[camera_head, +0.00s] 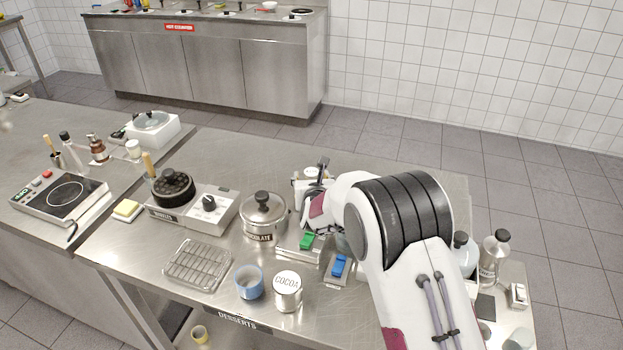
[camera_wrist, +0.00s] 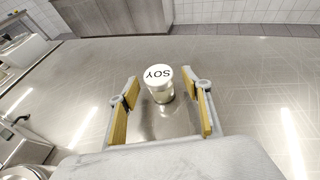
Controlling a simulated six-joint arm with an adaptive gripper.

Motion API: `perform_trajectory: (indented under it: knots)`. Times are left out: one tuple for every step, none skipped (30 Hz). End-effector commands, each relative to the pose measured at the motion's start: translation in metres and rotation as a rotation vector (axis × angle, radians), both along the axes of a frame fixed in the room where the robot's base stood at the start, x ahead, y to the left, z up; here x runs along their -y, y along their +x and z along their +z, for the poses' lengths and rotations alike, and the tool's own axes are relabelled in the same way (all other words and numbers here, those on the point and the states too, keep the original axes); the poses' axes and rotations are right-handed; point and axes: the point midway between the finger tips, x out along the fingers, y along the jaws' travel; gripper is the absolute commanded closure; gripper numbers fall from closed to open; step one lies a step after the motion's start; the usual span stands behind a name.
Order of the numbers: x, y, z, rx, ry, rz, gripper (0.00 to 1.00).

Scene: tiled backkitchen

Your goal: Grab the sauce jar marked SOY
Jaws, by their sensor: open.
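The SOY jar (camera_wrist: 161,88) is a small metal jar with a white lid that bears the word SOY, upside down in the wrist view. It stands upright on the steel counter. My gripper (camera_wrist: 162,97) is open, with one tan-padded finger to the left of the jar and the other to its right. Gaps show between the jar and both pads. In the head view my white arm covers this part of the counter, and I cannot see the SOY jar there.
A COCOA jar (camera_head: 287,291), a blue cup (camera_head: 249,283), a wire rack (camera_head: 198,264) and a CHOCOLATE pot (camera_head: 264,217) stand on the steel counter (camera_head: 140,262). Bottles (camera_head: 494,258) stand right of my arm. The counter around the SOY jar looks clear in the wrist view.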

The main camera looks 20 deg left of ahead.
Motion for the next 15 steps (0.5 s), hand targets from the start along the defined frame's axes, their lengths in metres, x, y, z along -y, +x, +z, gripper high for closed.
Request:
perform_trajectory:
  knots:
    - [-0.0014,0.0038,-0.0015,0.001,0.001,0.0,0.51]
    - [-0.002,0.0053,-0.0028,0.0,0.001,0.0,0.51]
    - [-0.0028,0.0074,-0.0038,0.0,0.001,0.0,0.51]
    - [-0.0035,0.0087,-0.0043,0.0,0.001,0.0,0.51]
    - [-0.0039,0.0098,-0.0046,0.0,0.001,0.0,0.51]
    - [-0.0043,0.0109,-0.0051,0.0,0.001,0.0,0.51]
    - [-0.0046,0.0117,-0.0053,0.0,0.001,0.0,0.51]
    - [-0.0048,0.0122,-0.0054,0.0,0.001,0.0,0.51]
    - [-0.005,0.0127,-0.0056,0.0,0.001,0.0,0.51]
    - [-0.0051,0.013,-0.0056,0.0,0.001,0.0,0.51]
    - [-0.0052,0.0131,-0.0056,0.0,0.001,0.0,0.51]
    - [-0.0051,0.0132,-0.0056,0.0,0.001,0.0,0.51]
    - [-0.0051,0.0131,-0.0056,0.0,0.001,0.0,0.51]
    - [-0.0051,0.0131,-0.0056,0.0,0.001,0.0,0.51]
    - [-0.0051,0.013,-0.0057,0.0,0.001,0.0,0.51]
